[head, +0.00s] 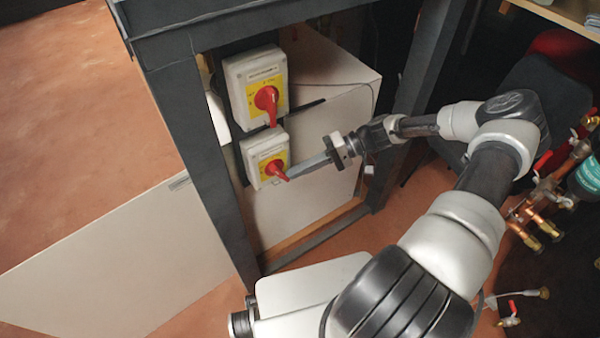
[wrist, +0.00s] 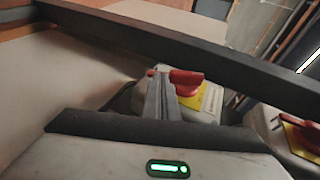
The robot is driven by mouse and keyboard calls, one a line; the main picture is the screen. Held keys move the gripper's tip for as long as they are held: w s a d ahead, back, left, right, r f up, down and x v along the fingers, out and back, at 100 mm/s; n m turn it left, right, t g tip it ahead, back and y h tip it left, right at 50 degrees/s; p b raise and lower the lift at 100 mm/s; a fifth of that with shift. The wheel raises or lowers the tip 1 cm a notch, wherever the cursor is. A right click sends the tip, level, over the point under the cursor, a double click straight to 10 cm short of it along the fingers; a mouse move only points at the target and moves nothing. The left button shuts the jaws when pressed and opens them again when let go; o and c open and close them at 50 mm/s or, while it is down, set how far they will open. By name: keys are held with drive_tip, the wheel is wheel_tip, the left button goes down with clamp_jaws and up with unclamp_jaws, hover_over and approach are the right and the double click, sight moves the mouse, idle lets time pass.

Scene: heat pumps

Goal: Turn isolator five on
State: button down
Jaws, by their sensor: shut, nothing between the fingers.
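Two grey isolator boxes with yellow plates and red rotary handles are mounted one above the other on the dark frame in the head view. The upper isolator (head: 243,98) is larger, and its handle (head: 267,100) points down. The lower isolator (head: 252,158) has its red handle (head: 277,170) tilted toward the lower right. Their labels are too small to read, so I cannot tell which is number five. My gripper (head: 292,173) is shut and empty, its tips right beside the lower handle; contact is unclear. In the wrist view, my fingers (wrist: 160,97) are beside a red handle (wrist: 187,79).
A dark metal frame post (head: 200,165) stands left of the isolators, and another leg (head: 412,90) stands to the right. A white box (head: 325,125) is behind them. Copper pipes with valves (head: 540,205) are at the far right. A dark bar (wrist: 190,52) crosses the wrist view.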

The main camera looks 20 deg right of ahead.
drive_tip(key=shift+s+a+f+y+b, duration=0.15)
drive_tip(key=shift+a+f+b, duration=0.3)
drive_tip(key=shift+f, duration=0.1)
drive_tip(key=shift+s+a+f+y+b, duration=0.1)
drive_tip(key=shift+a+f+y+b, duration=0.05)
drive_tip(key=shift+a+f+b, duration=0.35)
drive_tip(key=shift+d+f, duration=0.1)
